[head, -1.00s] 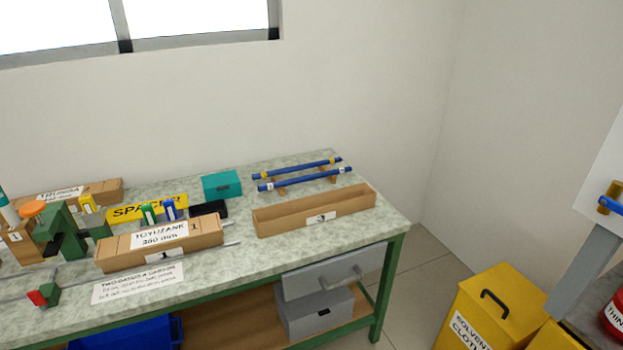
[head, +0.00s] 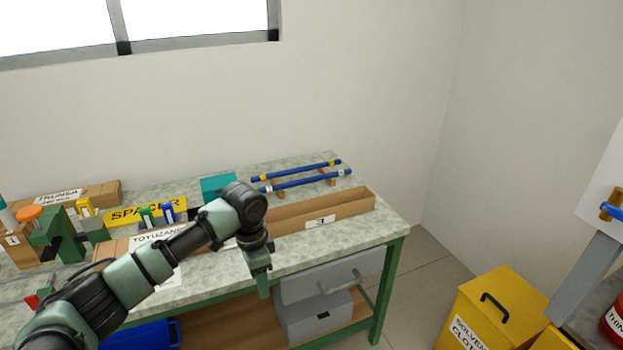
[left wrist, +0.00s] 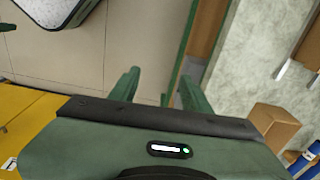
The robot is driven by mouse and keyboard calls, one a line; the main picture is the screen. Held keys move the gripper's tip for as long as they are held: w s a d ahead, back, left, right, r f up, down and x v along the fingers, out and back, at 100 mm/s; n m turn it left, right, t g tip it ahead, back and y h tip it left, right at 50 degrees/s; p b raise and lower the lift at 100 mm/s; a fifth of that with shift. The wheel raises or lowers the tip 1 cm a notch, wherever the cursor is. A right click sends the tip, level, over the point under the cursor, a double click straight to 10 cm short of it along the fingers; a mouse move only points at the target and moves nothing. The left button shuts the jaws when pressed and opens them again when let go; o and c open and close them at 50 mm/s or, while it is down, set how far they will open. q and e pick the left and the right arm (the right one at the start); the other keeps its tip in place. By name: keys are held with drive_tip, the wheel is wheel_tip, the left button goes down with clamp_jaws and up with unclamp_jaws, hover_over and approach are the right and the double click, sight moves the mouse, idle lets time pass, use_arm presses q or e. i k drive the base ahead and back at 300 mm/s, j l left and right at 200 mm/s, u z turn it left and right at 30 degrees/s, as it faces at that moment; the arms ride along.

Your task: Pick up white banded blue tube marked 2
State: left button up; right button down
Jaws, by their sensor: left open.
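Two blue tubes lie side by side on wooden rests at the back right of the bench in the head view. The nearer tube (head: 306,180) has white bands near its ends; the farther tube (head: 297,170) has yellow bands. I cannot read a number 2 on either. My left gripper (head: 263,284) hangs fingers down over the bench's front edge, nearer than the tubes and apart from them. In the left wrist view its two fingers (left wrist: 161,92) stand apart with nothing between them. My right gripper is not in view.
An open long carton (head: 290,222) lies between my left gripper and the tubes. A teal box (head: 217,184) stands left of the tubes. My arm partly hides the carton labelled TOYUZANK (head: 122,245). A yellow bin (head: 497,300) stands on the floor at right.

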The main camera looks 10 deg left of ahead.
sight(275, 188)
drive_tip(key=i, duration=1.95)
